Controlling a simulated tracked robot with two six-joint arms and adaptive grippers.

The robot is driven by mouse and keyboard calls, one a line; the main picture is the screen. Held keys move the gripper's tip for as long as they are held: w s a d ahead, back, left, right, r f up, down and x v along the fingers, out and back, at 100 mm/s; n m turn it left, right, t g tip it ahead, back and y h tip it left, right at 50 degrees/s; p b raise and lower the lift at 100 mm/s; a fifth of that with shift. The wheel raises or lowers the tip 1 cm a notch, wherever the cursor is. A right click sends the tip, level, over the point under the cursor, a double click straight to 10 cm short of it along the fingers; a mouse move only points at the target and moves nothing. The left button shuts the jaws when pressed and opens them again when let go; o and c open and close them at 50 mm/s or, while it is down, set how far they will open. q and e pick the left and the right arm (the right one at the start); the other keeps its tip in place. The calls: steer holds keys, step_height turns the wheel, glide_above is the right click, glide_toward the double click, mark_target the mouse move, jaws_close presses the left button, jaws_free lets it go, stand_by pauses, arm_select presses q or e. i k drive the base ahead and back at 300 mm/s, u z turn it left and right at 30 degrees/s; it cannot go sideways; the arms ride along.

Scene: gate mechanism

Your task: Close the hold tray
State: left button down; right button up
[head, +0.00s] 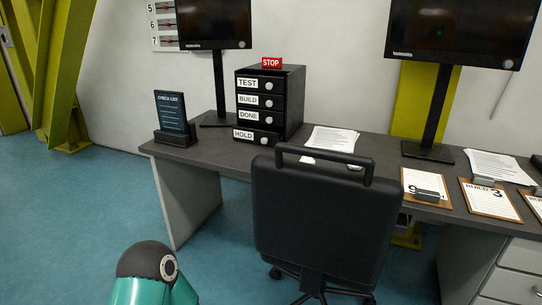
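A black drawer unit (295,100) stands on the dark desk, left of centre in the head view. Its trays are labelled, from the top, TEST, BUILD, DONE and HOLD. The hold tray (252,135) is the lowest one, with a white label and a round pale knob. Its front stands a little forward of the trays above, so it looks slightly open. The TEST, BUILD and DONE trays look shut. Neither of my grippers is in view. Only a teal and black part of my arm shows at the bottom left, far from the trays.
A black office chair (322,220) stands in front of the desk (372,152), right of the drawer unit. A checklist stand (172,115) is at the desk's left end. Two monitors (460,30) stand at the back. Papers and clipboards (491,200) lie on the right. The floor at left is clear.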

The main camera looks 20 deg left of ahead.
mark_target(259, 134)
steer(key=u, duration=0.25)
steer(key=i, duration=0.2)
steer(key=z, duration=2.15)
steer(key=k, duration=0.85)
steer(key=u, duration=0.75)
steer(key=k, duration=0.4)
steer(key=u, duration=1.05)
steer(key=i, duration=1.35)
steer(key=z, duration=0.45)
